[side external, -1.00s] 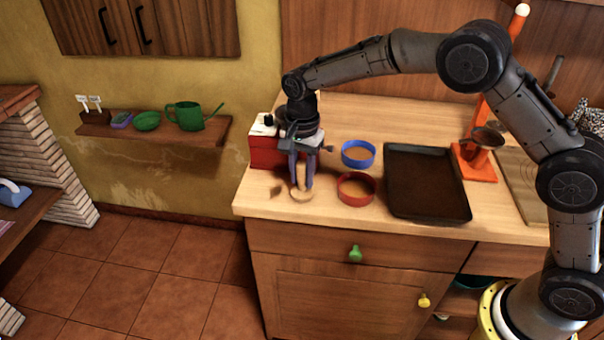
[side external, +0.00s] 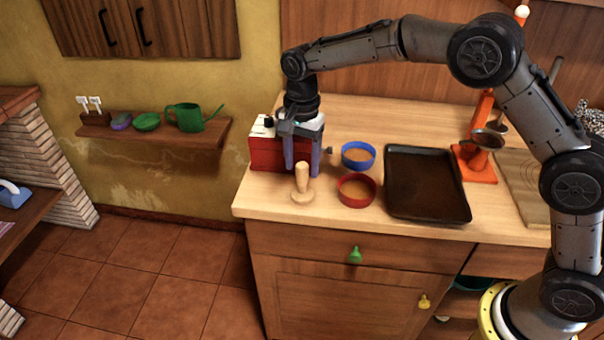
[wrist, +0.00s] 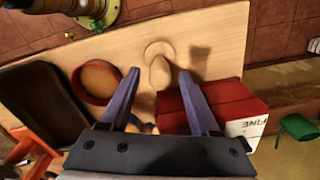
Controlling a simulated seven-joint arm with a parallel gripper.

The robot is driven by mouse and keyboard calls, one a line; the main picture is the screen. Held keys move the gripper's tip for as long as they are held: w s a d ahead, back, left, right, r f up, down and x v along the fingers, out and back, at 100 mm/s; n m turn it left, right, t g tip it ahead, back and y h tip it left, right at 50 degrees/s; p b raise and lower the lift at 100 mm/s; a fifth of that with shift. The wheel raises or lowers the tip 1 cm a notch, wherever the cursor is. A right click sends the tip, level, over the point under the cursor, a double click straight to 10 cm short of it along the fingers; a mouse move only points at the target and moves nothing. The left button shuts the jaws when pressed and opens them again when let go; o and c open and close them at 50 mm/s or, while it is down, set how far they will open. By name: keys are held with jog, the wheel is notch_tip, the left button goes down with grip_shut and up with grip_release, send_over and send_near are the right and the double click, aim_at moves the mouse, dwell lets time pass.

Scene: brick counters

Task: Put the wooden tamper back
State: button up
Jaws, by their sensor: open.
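The wooden tamper (side external: 302,183) stands upright on its round base at the front left of the counter, with its handle up. It also shows in the wrist view (wrist: 159,68), ahead of and between the fingers. My gripper (side external: 302,170) is open and empty, with its purple fingers behind the tamper, apart from it. The fingers also show in the wrist view (wrist: 165,82). No marked resting place for the tamper can be made out.
A red box (side external: 268,152) stands just behind my gripper. A red ring-shaped bowl (side external: 372,200) and a blue one (side external: 358,165) are to the right, then a dark tray (side external: 430,215) and an orange stand (side external: 480,168). The counter's front edge (side external: 330,225) is close to the tamper.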

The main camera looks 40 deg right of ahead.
notch_tip(320, 180, up, 8)
jog(key=shift+r, duration=0.1)
jog(key=s+d+r+n+t, duration=0.25)
jog(key=s+d+r, duration=0.2)
jog(key=s, duration=0.45)
jog(key=s+d+r+n+t, duration=0.1)
jog(key=s+d+r+n, duration=0.35)
jog(key=s, duration=0.35)
jog(key=s+d+f+n+t, duration=0.1)
jog(key=s+d+f+n, duration=0.1)
jog(key=s, duration=0.6)
jog(key=s+d+f+n+t, duration=0.1)
jog(key=s+d+f+n, duration=0.1)
jog(key=s, duration=0.6)
notch_tip(320, 180, down, 2)
jog(key=shift+s+f+n, duration=0.15)
jog(key=shift+f+n, duration=0.05)
jog(key=shift+n, duration=0.6)
